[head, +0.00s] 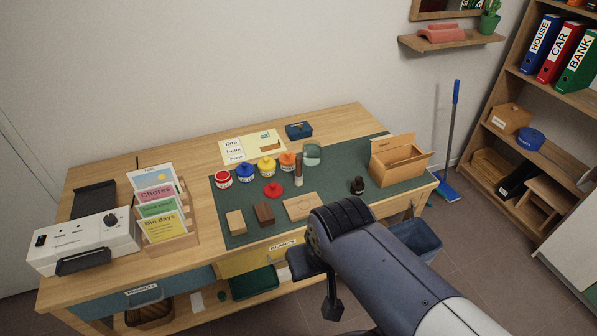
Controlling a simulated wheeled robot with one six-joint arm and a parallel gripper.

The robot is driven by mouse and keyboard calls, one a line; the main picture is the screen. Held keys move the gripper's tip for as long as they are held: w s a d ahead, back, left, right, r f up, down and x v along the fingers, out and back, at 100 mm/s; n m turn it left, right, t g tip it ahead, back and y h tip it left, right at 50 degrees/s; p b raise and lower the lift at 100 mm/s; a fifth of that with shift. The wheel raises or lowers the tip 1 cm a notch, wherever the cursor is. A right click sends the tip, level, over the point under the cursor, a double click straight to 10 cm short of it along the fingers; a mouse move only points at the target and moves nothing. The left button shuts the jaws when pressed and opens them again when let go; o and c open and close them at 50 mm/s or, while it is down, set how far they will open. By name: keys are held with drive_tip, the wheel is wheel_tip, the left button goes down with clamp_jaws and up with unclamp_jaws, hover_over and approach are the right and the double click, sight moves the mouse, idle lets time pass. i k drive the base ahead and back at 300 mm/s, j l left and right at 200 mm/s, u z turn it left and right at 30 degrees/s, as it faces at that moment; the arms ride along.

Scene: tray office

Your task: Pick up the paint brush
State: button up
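What looks like the paint brush (298,172), a slim brown piece with a paler lower end, is on the green mat (345,185) on the desk. It is just left of a greenish glass jar (312,155) and right of the orange-lidded paint pot (287,161); whether it touches them is unclear. My arm reaches in from the lower right. My gripper (331,304) hangs in front of the desk's front edge, well apart from the brush. The arm partly hides it, and its opening cannot be made out. Nothing is seen in it.
A card rack (165,230) and a white machine (83,245) are left. A drawer (258,259) is below the desktop.

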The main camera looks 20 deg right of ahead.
sight(298, 174)
drive_tip(key=i+l+u, duration=0.6)
drive_tip(key=i+l, duration=0.2)
drive_tip(key=l, duration=0.1)
